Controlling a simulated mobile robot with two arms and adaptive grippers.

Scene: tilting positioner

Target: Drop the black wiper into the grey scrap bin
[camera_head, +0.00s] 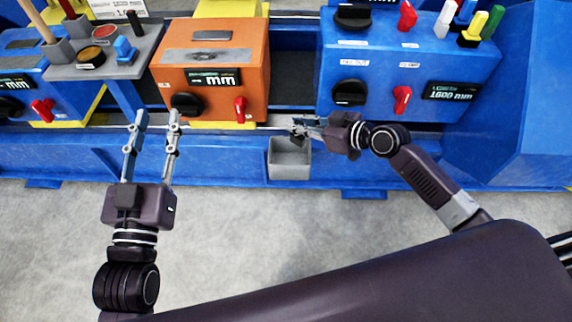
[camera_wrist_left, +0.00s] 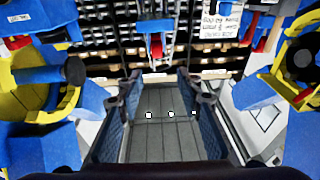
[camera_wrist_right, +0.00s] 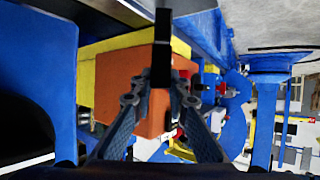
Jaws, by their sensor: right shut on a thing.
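My right gripper (camera_head: 298,128) is shut on the black wiper, just above the grey scrap bin (camera_head: 290,172). In the right wrist view the black wiper (camera_wrist_right: 162,48) stands up between the fingertips (camera_wrist_right: 160,88). In the head view it is small and dark and hard to tell from the fingertips. The bin hangs at the front edge of the blue bench, its opening partly covered by the gripper. My left gripper (camera_head: 157,118) is open and empty, its fingers pointing at the blue bench at the left.
An orange box (camera_head: 254,58) with a black knob and red switch stands behind the bin. A blue box (camera_head: 400,75) stands to its right. A grey tray (camera_head: 100,58) with tools is at the left. The floor (camera_head: 250,230) in front is clear.

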